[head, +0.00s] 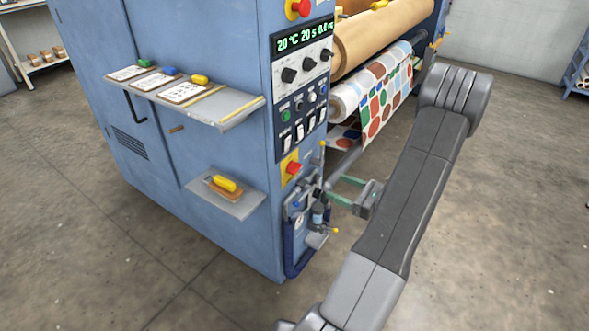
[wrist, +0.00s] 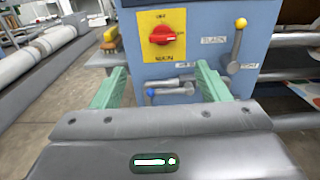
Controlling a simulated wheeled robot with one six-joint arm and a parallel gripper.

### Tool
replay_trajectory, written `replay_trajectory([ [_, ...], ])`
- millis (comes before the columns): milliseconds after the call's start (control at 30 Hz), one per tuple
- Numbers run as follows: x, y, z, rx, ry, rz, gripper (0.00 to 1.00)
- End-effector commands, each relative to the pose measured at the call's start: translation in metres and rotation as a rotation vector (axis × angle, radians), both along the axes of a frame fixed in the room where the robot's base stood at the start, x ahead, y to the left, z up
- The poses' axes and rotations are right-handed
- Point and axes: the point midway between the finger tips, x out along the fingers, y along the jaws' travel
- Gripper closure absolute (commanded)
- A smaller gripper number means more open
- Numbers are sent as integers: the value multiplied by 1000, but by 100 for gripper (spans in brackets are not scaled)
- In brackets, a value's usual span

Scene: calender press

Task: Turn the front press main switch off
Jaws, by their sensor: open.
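The main switch (wrist: 163,35) is a red rotary knob on a yellow plate on the blue press end. Its grip looks roughly level, with "OFF" printed above it and another word below. In the head view the yellow plate with the red switch (head: 292,167) sits low on the press front, under the control panel. My gripper (wrist: 160,70) is open and empty, its two green fingers spread on either side below the switch. In the head view my gripper (head: 336,187) is right of and slightly below the switch, apart from it.
A yellow-knobbed lever (wrist: 240,24) stands right of the switch; a blue-knobbed lever (wrist: 151,92) lies below it, between my fingers. A lower shelf (head: 228,198) and an upper shelf (head: 230,108) jut out at left. The printed roll (head: 375,88) is behind my arm. Floor at front left is clear.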

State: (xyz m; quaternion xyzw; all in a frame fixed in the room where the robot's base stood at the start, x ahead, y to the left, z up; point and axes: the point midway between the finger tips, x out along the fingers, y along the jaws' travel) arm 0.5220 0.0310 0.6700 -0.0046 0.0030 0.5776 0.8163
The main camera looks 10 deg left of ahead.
Motion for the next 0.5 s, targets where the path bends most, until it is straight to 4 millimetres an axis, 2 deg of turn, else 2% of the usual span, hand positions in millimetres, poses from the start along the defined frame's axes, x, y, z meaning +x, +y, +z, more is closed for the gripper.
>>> replay_trajectory([
  [167,7,8,-2,15,2,-9,31],
  [267,12,24,-3,12,2,-7,31],
  [500,29,73,-3,11,1,-4,31],
])
